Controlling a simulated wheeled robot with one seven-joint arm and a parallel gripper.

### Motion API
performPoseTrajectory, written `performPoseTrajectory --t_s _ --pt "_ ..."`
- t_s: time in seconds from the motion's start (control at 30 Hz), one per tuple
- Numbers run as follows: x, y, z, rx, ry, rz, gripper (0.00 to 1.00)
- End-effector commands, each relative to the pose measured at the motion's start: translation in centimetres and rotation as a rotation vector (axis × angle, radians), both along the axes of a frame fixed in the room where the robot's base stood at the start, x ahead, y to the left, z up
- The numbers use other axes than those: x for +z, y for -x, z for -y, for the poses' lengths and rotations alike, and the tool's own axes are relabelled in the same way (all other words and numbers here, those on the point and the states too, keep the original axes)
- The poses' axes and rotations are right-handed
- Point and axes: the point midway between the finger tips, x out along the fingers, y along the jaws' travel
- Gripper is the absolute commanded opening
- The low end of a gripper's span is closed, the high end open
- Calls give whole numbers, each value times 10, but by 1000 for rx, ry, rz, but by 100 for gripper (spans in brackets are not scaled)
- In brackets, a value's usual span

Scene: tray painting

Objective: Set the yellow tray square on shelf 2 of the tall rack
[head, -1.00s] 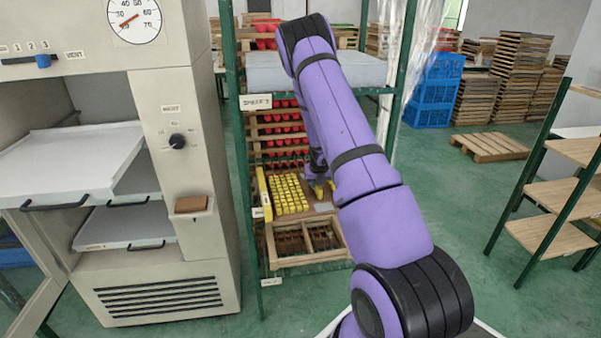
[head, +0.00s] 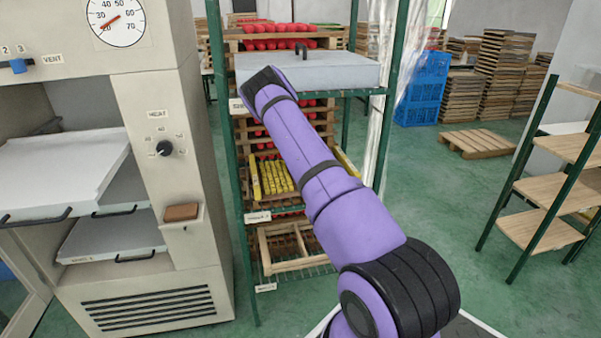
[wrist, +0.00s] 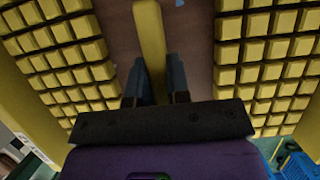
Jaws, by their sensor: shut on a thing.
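The yellow tray (head: 256,181) shows between the uprights of the tall green rack (head: 240,180), above the middle shelf label (head: 258,217), which I take as shelf 2. Rows of yellow blocks (head: 277,178) lie in it. Its right rim (head: 346,161) shows past my arm, which hides its middle and front. In the wrist view my gripper (wrist: 158,75) is shut on a yellow bar (wrist: 150,40), with yellow blocks on both sides. The head view hides my gripper. I cannot tell whether the tray touches the shelf or is exactly square.
A grey slab-like box (head: 320,68) with a black handle is on the rack's upper shelf, above my forearm. A wooden frame (head: 290,262) is on the lower shelf. A beige oven (head: 190,270) stands close on the left. Open green floor (head: 460,190) lies to the right.

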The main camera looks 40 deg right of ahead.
Motion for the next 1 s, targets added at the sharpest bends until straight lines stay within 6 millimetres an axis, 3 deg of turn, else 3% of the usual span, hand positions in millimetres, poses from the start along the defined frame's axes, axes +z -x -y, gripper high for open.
performPoseTrajectory --t_s 0.13,0.47,0.7,1.0 --pt "0 -14 11 1 3 3 0" --pt "-1 -25 20 1 3 2 0" --pt "-32 -25 19 2 1 0 0" --pt "-36 -25 19 1 2 4 0"
